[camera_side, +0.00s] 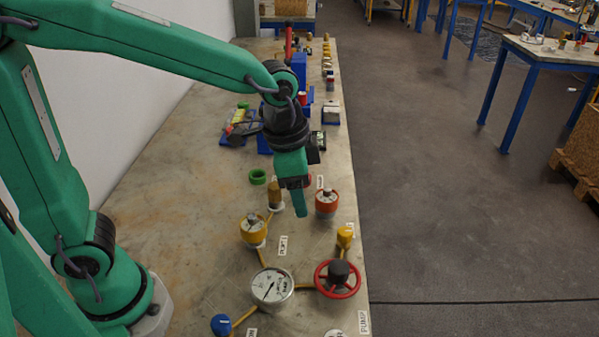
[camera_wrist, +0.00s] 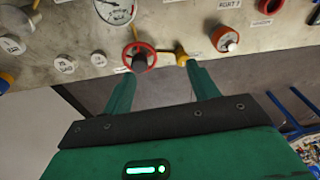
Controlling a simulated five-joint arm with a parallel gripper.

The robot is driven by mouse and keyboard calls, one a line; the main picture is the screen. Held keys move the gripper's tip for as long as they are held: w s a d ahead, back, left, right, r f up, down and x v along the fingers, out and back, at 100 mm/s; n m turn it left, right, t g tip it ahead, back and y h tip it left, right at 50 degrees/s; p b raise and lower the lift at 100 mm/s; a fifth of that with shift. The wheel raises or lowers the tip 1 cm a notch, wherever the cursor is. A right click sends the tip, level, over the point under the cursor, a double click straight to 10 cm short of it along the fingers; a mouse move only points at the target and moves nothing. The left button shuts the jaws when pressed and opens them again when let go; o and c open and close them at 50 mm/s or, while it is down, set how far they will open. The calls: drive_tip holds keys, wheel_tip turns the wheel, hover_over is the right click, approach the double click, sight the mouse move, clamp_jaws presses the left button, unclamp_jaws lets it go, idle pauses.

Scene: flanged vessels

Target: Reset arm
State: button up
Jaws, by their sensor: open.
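My gripper (camera_side: 300,207) hangs from my green arm above the table, pointing down. In the wrist view its two green fingers (camera_wrist: 160,70) stand apart, with nothing between them. In the side view an orange-red flanged vessel (camera_side: 326,203) stands just right of the fingers, and a yellow one (camera_side: 253,231) stands to their lower left. The orange-red vessel also shows in the wrist view (camera_wrist: 225,39), right of the fingers. The fingers appear to touch neither vessel.
A dial gauge (camera_side: 271,285), a red handwheel (camera_side: 338,279), a yellow knob (camera_side: 345,238) and a blue knob (camera_side: 221,325) stand at the near end of the table. A green ring (camera_side: 257,176) lies behind them. The table (camera_side: 165,215) is bare at left.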

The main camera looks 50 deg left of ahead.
drive_tip(key=s+a+r+n+t, duration=0.3)
drive_tip(key=s+a+r+n, duration=0.2)
drive_tip(key=s+a, duration=0.6)
drive_tip(key=a+n, duration=0.1)
drive_tip(key=n, duration=0.1)
drive_tip(key=shift+a+n+t+y, duration=0.25)
drive_tip(key=shift+n+t+y, duration=0.15)
